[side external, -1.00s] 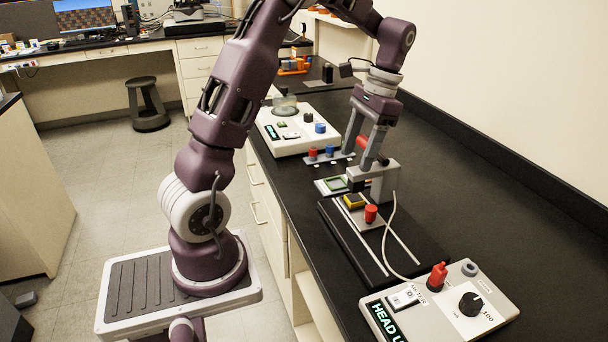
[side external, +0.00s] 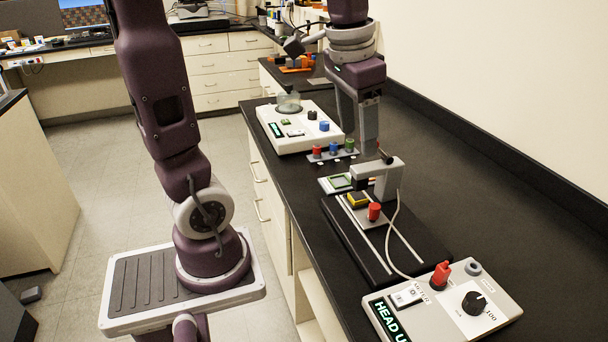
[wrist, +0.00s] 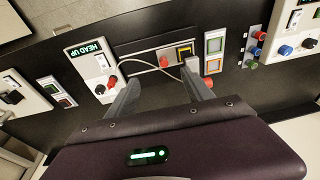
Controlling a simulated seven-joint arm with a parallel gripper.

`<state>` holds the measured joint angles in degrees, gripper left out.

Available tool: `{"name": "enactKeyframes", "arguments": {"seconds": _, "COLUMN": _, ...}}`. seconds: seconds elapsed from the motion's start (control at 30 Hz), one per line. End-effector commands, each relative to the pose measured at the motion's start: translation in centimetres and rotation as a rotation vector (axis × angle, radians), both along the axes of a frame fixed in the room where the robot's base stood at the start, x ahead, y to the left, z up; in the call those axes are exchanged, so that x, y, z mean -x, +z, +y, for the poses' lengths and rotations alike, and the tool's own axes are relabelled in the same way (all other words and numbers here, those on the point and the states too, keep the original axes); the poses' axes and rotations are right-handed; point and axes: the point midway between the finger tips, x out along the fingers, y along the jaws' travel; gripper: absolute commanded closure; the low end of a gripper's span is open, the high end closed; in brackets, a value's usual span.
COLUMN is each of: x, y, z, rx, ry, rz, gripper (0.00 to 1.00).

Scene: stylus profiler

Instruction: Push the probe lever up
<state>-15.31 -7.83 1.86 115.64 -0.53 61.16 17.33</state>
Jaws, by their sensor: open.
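The profiler's grey head (side external: 384,176) stands on a black base with rails. I cannot tell the lever's angle. My gripper (side external: 361,146) is open and empty, fingers down, behind and above the head. I cannot tell whether a finger touches the lever. In the wrist view my gripper (wrist: 160,80) has its fingers wide apart, the right one near the head.
A control box (side external: 440,305) reading "HEAD UP" stands in front, with a red switch and a black knob; a cable runs to the profiler. A bar of red, blue and green knobs (side external: 333,154) and a white instrument (side external: 296,133) lie behind. The bench's right side is clear.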

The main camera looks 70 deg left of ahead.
Motion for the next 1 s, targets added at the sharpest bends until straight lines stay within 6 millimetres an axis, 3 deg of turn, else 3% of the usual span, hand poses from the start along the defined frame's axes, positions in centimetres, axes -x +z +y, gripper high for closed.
{"name": "enactKeyframes", "arguments": {"seconds": 0.23, "x": 5.1, "y": 0.6, "z": -4.2, "rx": 0.0, "ry": -0.008, "rz": -0.126, "gripper": 0.4}}
{"name": "enactKeyframes", "arguments": {"seconds": 0.5, "x": 10.3, "y": -0.8, "z": -7.1, "rx": 0.026, "ry": -0.012, "rz": -0.255, "gripper": 0.4}}
{"name": "enactKeyframes", "arguments": {"seconds": 0.7, "x": 12.0, "y": -1.6, "z": -7.8, "rx": 0.041, "ry": -0.013, "rz": -0.301, "gripper": 0.4}}
{"name": "enactKeyframes", "arguments": {"seconds": 1.0, "x": 12.2, "y": -1.8, "z": -7.9, "rx": 0.044, "ry": -0.012, "rz": -0.305, "gripper": 0.4}}
